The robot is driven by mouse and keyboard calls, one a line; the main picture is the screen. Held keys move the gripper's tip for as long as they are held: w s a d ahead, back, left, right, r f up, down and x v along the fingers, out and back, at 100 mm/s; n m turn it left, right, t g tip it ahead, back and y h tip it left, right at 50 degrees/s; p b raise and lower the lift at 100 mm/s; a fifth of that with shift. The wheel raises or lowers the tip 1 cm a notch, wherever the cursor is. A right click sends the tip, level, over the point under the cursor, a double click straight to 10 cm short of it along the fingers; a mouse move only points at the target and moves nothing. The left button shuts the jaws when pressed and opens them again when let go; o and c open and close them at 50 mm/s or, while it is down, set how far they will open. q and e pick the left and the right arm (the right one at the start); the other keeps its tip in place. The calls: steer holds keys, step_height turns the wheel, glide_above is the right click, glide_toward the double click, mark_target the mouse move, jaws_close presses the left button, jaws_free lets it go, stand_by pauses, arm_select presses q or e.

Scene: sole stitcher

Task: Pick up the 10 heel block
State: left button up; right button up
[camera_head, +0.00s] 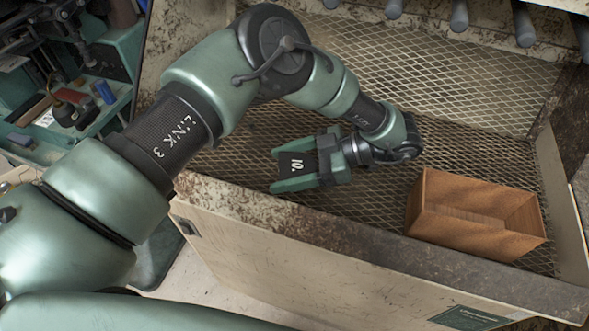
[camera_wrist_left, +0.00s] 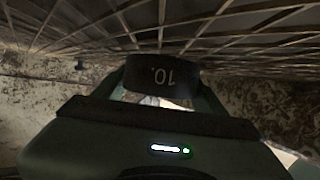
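The 10 heel block (camera_head: 297,165) is a small black block with a white "10." on it. It sits between the two green fingers of my left gripper (camera_head: 281,167), over the mesh floor of the tray. In the left wrist view the block (camera_wrist_left: 165,74) fills the gap between the fingers, its number upside down. The left gripper looks shut on it. The block's underside is hidden, so I cannot tell whether it touches the mesh. My right gripper is not in view.
A brown open box (camera_head: 462,238) stands on the mesh at the right, near the front wall. The worn metal tray wall (camera_head: 330,232) runs along the front. Grey pegs (camera_head: 459,16) hang at the back. Mesh between the gripper and box is clear.

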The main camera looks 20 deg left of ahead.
arm_select(q)
steer(key=c, duration=0.5)
steer(key=shift+s+a+r, duration=0.1)
steer(key=shift+s+a, duration=0.1)
steer(key=shift+c, duration=1)
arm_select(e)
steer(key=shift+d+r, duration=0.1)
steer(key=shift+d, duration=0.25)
arm_select(q)
steer(key=shift+w, duration=0.1)
